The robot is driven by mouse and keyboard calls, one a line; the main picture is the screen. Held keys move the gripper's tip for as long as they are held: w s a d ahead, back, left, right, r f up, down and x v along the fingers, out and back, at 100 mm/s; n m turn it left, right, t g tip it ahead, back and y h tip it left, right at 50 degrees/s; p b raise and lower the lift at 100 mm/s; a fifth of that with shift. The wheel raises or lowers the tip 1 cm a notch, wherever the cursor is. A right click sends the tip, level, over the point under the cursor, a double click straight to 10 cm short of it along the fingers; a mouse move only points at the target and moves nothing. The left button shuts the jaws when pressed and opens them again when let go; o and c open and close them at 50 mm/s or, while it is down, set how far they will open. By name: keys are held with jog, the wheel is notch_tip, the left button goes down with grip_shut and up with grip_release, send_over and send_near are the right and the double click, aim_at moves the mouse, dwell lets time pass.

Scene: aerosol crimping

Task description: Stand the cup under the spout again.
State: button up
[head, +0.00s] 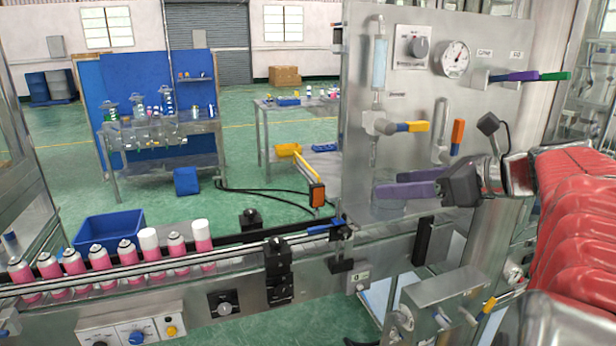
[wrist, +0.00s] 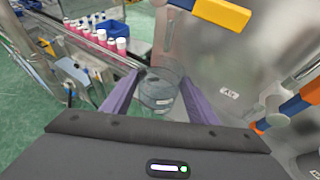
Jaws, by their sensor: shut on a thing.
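A clear cup (wrist: 158,92) stands between the purple fingers of my gripper (wrist: 160,84) in the wrist view. In the head view my gripper (head: 384,184) is shut on the cup, whose lower part (head: 390,206) shows faintly below the fingers. The cup looks roughly upright and is in front of the steel panel. The spout (head: 373,150) comes down from a tap with a yellow and blue handle (head: 404,127), above the cup. The handle also shows in the wrist view (wrist: 222,13). I cannot tell whether the cup is exactly in line with the spout or what is under it.
The steel panel (head: 420,80) carries a gauge (head: 455,57), a knob and further coloured handles, including an orange one (head: 457,136). A conveyor (head: 180,275) with several pink cans runs at the lower left. Red ribbed hoses or covers (head: 580,220) fill the right edge.

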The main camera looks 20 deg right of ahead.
aim_at(383, 178)
jog(key=w, duration=0.1)
jog(key=w+a, duration=0.1)
jog(key=w, duration=0.1)
jog(key=shift+w+a, duration=0.35)
jog(key=shift+a, duration=0.05)
jog(key=shift+f, duration=0.3)
jog(key=o, duration=1.2)
jog(key=shift+f, duration=0.1)
jog(key=shift+s+d+r, duration=0.15)
jog(key=shift+s+r, duration=0.05)
jog(key=v, duration=1.1)
jog(key=shift+s+d+r, duration=0.1)
jog(key=shift+s, duration=0.25)
